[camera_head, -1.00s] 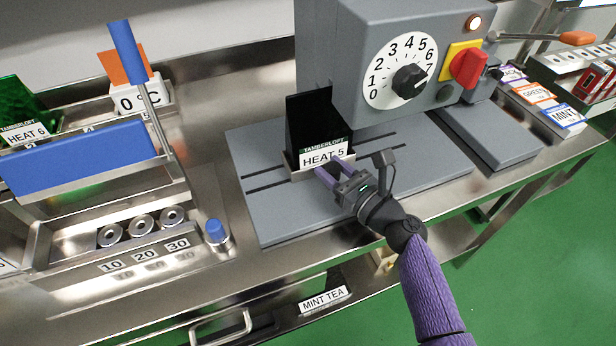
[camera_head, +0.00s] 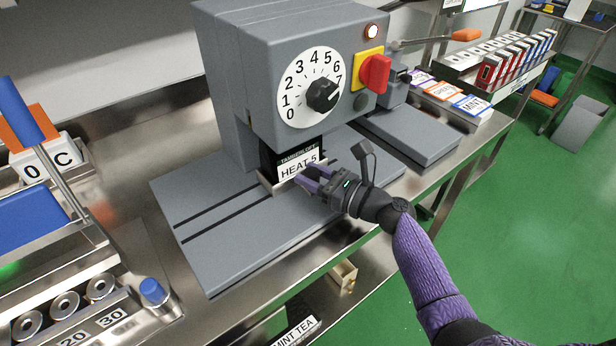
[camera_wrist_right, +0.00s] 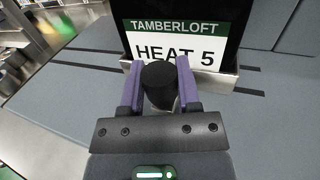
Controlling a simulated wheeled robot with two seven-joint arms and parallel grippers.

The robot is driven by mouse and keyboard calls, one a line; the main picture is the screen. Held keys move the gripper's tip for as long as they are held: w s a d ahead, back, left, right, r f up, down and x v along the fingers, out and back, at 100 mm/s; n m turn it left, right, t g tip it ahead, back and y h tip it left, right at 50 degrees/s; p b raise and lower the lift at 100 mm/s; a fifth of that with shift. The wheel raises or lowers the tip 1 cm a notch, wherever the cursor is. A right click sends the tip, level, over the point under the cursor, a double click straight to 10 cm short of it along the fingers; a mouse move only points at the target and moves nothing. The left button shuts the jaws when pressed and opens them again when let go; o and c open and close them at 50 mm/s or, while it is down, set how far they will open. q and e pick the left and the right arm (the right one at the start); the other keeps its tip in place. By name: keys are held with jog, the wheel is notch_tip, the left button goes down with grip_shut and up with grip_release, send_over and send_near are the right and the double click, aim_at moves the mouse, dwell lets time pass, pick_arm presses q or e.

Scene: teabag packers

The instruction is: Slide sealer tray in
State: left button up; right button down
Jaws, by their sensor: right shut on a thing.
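The sealer (camera_head: 232,70) is a grey machine with a numbered dial, a red knob and a lit lamp. Its sealer tray (camera_head: 267,184) is a small metal holder on the slotted grey base (camera_head: 215,235). A black pouch (camera_head: 268,160) labelled TAMBERLOFT HEAT 5 stands in the tray, its upper part hidden under the sealer head. In the right wrist view the pouch label (camera_wrist_right: 180,42) is just ahead of my fingers. My right gripper (camera_head: 310,180) is shut on the tray's black knob (camera_wrist_right: 158,84), with a purple finger on each side. My left gripper is not in view.
A grey side platform (camera_head: 410,135) lies right of the sealer. Labelled boxes (camera_head: 470,108) stand beyond it. The base left of the tray is clear.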

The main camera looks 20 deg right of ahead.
jog(key=shift+d+r, duration=0.1)
jog(key=shift+d, duration=0.05)
jog(key=shift+c, duration=1.7)
grip_release()
jog(key=shift+w+d, duration=0.1)
jog(key=shift+d, duration=0.05)
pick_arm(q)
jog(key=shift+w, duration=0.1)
pick_arm(e)
jog(key=p+v, duration=0.1)
jog(key=v, duration=0.9)
jog(key=shift+p, duration=0.3)
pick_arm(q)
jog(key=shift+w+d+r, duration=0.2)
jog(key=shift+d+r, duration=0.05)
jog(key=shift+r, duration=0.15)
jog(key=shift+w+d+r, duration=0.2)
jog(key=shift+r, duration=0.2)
